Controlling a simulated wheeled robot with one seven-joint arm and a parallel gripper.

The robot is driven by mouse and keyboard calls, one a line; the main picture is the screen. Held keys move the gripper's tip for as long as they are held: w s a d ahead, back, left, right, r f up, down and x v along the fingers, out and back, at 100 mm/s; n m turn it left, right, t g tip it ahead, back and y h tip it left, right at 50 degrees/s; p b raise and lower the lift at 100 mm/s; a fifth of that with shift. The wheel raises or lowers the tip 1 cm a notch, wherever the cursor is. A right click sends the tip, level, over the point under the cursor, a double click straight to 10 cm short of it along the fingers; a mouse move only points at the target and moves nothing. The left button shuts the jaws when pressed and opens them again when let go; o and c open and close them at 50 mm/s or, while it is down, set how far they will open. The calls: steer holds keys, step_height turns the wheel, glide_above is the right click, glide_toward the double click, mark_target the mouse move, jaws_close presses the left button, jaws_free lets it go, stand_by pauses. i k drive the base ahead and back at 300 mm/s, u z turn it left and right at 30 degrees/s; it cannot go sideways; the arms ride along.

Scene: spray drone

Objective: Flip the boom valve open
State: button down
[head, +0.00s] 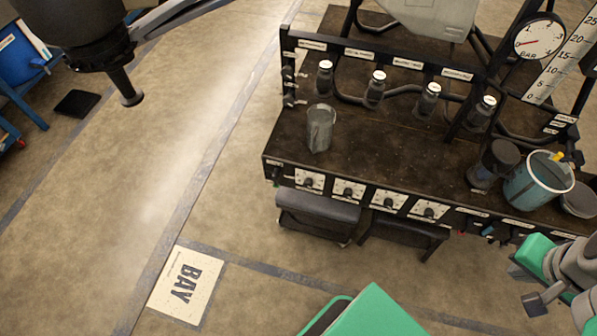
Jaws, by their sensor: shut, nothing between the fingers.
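A dark workbench (375,140) stands at the upper right. Its front edge carries a row of white-plated dials with dark knobs (388,200). Right of them are small dark and coloured fittings (490,231) with labels too small to read. I cannot tell which of these is the boom valve, or how its handle sits. My gripper (537,303) is at the lower right, in front of the bench and apart from it. It is shut and empty, seen partly from behind, with the frame edge cutting off the arm.
A grey metal jug (320,128), a teal bucket (538,181) and several dark bottles (376,87) stand on the bench. A pressure gauge (540,39) is at upper right. Dark stools (318,212) sit below. A black nozzle assembly (125,85) hangs at upper left. Open floor lies left.

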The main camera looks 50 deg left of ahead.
mark_target(275, 177)
steer(key=k, duration=0.3)
steer(key=u, duration=1.9)
steer(key=i, duration=0.35)
steer(key=u, duration=0.7)
steer(key=k, duration=0.65)
steer(key=u, duration=0.9)
steer(key=i, duration=1.7)
steer(key=z, duration=0.4)
